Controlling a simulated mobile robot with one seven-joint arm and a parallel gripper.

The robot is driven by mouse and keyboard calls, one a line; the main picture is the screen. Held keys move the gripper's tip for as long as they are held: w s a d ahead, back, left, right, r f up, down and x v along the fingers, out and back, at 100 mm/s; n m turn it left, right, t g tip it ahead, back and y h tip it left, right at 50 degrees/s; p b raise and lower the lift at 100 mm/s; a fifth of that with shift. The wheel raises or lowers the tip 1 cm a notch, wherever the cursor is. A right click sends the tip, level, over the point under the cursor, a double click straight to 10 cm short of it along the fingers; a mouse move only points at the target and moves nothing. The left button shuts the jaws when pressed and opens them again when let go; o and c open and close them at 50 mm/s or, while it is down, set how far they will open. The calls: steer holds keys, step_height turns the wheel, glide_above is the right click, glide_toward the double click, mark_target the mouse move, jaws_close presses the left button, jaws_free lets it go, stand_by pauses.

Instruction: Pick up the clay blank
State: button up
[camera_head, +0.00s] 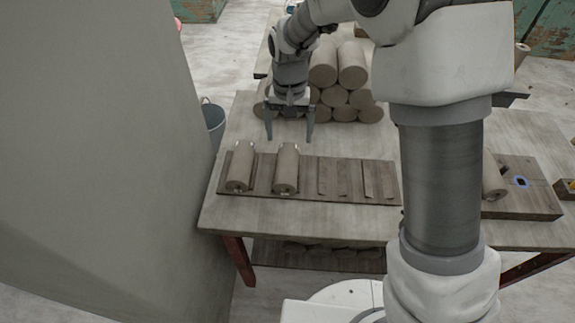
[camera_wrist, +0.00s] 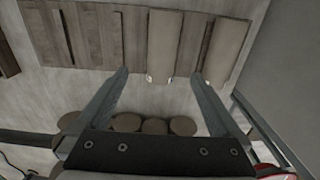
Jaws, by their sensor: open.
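Two grey-brown clay blanks lie side by side on a slatted wooden board: one at the left (camera_head: 240,166), one to its right (camera_head: 286,168). My gripper (camera_head: 289,138) is open and empty, pointing down above the table behind the board, roughly in line with the right blank. In the wrist view my gripper (camera_wrist: 160,75) has its fingers spread, with the near end of one blank (camera_wrist: 164,45) between and beyond the fingertips. The other blank (camera_wrist: 228,48) lies to the right there. Neither blank appears gripped.
A stack of clay cylinders (camera_head: 352,65) stands at the back of the table, close behind my gripper. The slatted board (camera_head: 330,180) has empty places on its right. A bucket (camera_head: 213,118) stands left of the table.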

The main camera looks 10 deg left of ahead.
mark_target(287, 161)
step_height(287, 161, down, 7)
steer(key=shift+r, duration=0.2)
steer(key=shift+s+a+f+b, duration=0.1)
steer(key=shift+f+b, duration=0.1)
steer(key=shift+f, duration=1.1)
steer(key=shift+s+a+f+b, duration=0.1)
steer(key=shift+f+b, duration=0.1)
steer(key=shift+f, duration=1.1)
jaws_close()
